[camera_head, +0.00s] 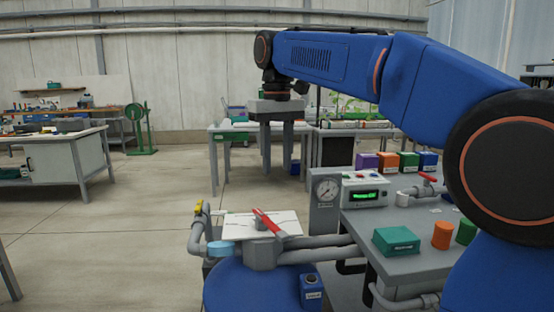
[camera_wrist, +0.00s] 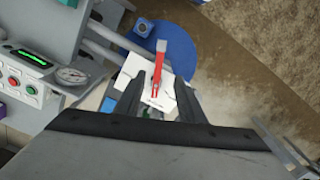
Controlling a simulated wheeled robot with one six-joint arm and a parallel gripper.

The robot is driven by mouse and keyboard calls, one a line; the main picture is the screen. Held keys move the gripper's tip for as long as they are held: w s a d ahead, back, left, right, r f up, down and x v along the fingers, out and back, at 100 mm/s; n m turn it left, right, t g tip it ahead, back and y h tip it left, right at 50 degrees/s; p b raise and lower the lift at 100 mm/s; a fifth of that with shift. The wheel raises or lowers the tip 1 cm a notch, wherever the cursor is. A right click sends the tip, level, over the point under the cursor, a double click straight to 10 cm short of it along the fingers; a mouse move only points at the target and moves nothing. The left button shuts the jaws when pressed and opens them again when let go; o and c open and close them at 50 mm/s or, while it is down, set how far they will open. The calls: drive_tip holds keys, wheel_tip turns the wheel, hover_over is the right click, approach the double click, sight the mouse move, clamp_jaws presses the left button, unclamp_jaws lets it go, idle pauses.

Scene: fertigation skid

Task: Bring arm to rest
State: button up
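My arm reaches across the top of the head view, raised and bent. My gripper (camera_head: 277,150) hangs from its end, fingers pointing down, well above the pipework. In the wrist view my gripper (camera_wrist: 158,92) shows two dark fingers spread apart, with nothing held between them. Below them are a red-handled valve (camera_head: 270,223) and a white sheet (camera_head: 232,223). The red handle (camera_wrist: 159,62) and the sheet (camera_wrist: 180,92) appear beyond the fingertips, apart from them.
The grey skid bench (camera_head: 420,265) at right carries a pressure gauge (camera_head: 328,190), a control box (camera_head: 364,192), a green box (camera_head: 396,241) and coloured containers. A yellow-handled valve (camera_head: 199,208) is at its left. Open floor (camera_head: 90,230) lies left; workbenches stand behind.

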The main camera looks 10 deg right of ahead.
idle(0.3)
drive_tip(key=s+d+f+m+t, duration=0.1)
drive_tip(key=s+d+f, duration=0.3)
drive_tip(key=s+f, duration=0.5)
drive_tip(key=s+d+f+m+t, duration=0.1)
drive_tip(key=s+d+f+t, duration=0.1)
drive_tip(key=s+d+f, duration=0.3)
drive_tip(key=s+d+f+m+t, duration=0.1)
drive_tip(key=s+d+f, duration=0.3)
drive_tip(key=s+f, duration=0.8)
wheel_tip(320, 180, down, 3)
drive_tip(key=shift+s+d+f+t, duration=0.15)
drive_tip(key=shift+s+d+t, duration=0.25)
